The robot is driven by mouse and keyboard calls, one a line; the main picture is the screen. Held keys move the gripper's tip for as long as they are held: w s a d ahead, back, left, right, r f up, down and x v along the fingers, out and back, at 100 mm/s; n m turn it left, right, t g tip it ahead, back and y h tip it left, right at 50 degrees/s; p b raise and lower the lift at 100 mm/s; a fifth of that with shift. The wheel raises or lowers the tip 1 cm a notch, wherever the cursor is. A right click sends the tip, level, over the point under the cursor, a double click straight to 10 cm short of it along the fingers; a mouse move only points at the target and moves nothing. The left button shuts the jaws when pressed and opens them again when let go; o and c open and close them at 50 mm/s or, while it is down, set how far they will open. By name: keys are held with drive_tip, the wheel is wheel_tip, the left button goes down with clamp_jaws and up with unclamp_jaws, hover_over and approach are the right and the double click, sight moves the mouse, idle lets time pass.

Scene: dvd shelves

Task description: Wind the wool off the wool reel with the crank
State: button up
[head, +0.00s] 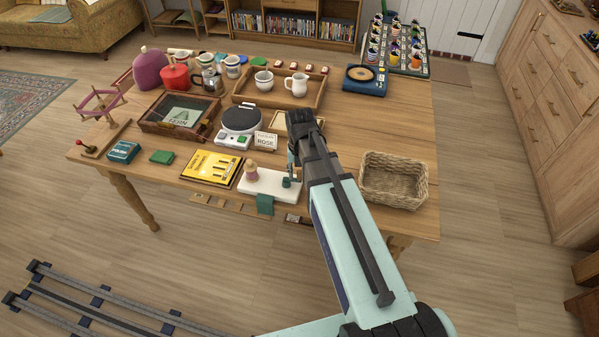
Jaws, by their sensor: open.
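The wool reel (101,103) stands at the table's left end, a small frame wound with pink-purple wool. In front of it is a narrow wooden board (106,139) with a small crank with a red knob (80,142) at its near left end. I cannot tell how the crank joins the reel. My gripper (292,166) is above the table's front middle, by a white board (268,188), far to the right of the reel and crank. It is open and touches neither. Its fingertips are small and partly hidden by my arm.
On the wooden table (405,123), a red pot (175,78), a glass-lidded box (180,114), a hotplate (241,119) and a yellow box (211,167) stand between my gripper and the reel. A wicker basket (394,199) is at right. The table's right end has free room.

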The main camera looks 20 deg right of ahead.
sight(299, 171)
drive_tip(key=shift+r, duration=0.15)
wheel_tip(299, 171, up, 12)
idle(0.5)
drive_tip(key=shift+a+f, duration=0.1)
drive_tip(key=shift+f, duration=0.1)
